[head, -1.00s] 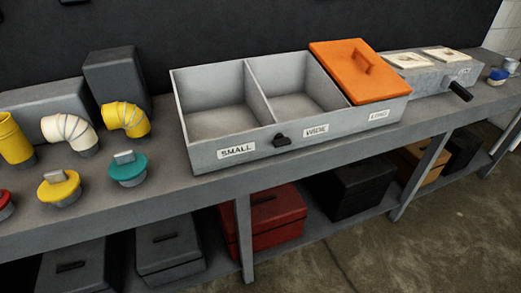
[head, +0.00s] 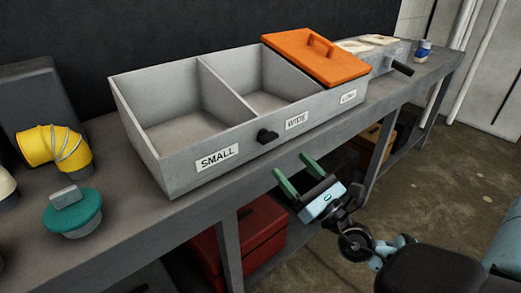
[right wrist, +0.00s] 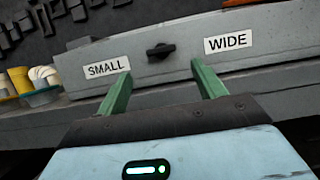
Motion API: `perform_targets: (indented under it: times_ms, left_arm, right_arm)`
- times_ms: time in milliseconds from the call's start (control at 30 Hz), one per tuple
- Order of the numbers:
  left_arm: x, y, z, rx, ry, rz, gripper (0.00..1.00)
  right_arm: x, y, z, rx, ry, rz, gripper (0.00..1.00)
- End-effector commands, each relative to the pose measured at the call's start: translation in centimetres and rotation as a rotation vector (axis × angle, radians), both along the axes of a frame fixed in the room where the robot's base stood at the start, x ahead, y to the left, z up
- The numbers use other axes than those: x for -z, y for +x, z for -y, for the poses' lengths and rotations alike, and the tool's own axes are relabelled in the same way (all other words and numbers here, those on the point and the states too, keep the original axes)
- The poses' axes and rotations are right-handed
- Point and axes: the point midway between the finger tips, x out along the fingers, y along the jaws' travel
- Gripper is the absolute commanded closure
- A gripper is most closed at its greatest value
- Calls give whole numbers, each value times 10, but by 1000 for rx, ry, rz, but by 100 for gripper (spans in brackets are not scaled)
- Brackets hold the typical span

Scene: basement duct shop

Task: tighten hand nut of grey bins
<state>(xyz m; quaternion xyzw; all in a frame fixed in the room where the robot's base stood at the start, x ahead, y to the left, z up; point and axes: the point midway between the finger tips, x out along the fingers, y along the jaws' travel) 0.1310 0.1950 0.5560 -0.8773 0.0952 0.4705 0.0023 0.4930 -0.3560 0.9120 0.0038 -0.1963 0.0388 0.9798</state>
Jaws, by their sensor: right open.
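The grey bins (head: 180,180) stand on the bench as one box with compartments labelled SMALL, WIDE and a third label too small to read surely. The SMALL and WIDE compartments look empty, and an orange lid (head: 318,58) covers the third. The black hand nut (head: 267,136) sits on the front face between the SMALL and WIDE labels; it also shows in the right wrist view (right wrist: 160,51). My right gripper (head: 292,172) is open and empty, in front of the bench and below the nut, apart from it. In the right wrist view its green fingers (right wrist: 162,82) frame the nut from a distance. My left gripper is not in view.
A teal-capped fitting (head: 74,215) and a yellow elbow (head: 55,148) stand on the bench at left. A grey box with a black handle (head: 399,67) stands beyond the lid. A red box (head: 255,232) is on the shelf below.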

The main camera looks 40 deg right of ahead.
Motion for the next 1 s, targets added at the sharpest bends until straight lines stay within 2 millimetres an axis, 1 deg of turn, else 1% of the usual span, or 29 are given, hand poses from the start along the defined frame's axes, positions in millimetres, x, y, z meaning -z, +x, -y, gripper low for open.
perform_targets:
  times_ms: [167, 267, 500, 700, 833, 1000]
  left_arm:
    - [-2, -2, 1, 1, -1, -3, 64]
    - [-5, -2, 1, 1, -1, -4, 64]
    - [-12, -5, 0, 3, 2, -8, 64]
    - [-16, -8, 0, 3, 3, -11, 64]
    - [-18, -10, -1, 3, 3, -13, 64]
    - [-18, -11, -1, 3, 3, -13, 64]
  right_arm:
    - [-3, 4, 0, 1, 4, 1, 31]
    - [-7, 12, 0, 2, 5, 3, 31]
    - [-21, 43, -3, 0, 7, 2, 31]
    - [-28, 63, -5, 0, 6, 1, 31]
    - [-30, 70, -5, -1, 6, -1, 31]
    - [-30, 72, -6, -1, 6, -2, 31]
